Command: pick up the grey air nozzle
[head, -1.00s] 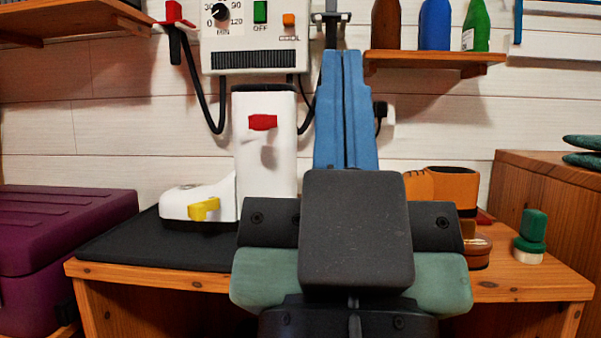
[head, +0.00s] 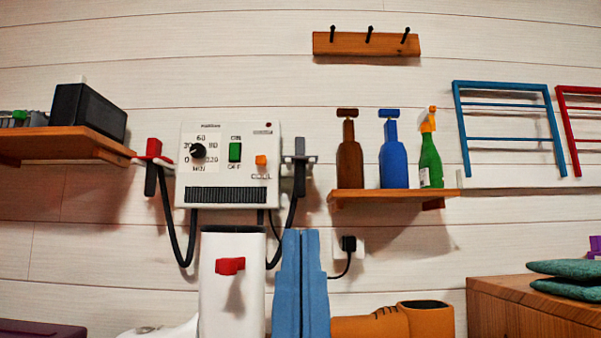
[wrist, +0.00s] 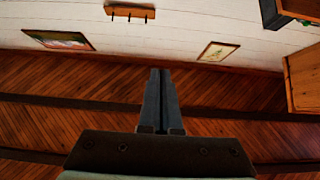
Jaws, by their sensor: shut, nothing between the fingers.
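The grey air nozzle (head: 299,168) hangs in a holder at the right side of the white dryer box (head: 230,187) on the wall, with a black hose hanging below it. My gripper (head: 302,233) points up with its blue fingers shut and empty. In the head view its tips are below the grey nozzle, apart from it in the picture; how far in depth I cannot tell. The gripper also shows in the wrist view (wrist: 158,72), shut against a background of floor and wall. The nozzle does not show in the wrist view.
A red nozzle (head: 152,166) hangs left of the box. A white boot (head: 231,295) stands left of my fingers, an orange boot (head: 415,318) to the right. A shelf (head: 393,194) with bottles is to the right. The wall above the nozzle is clear.

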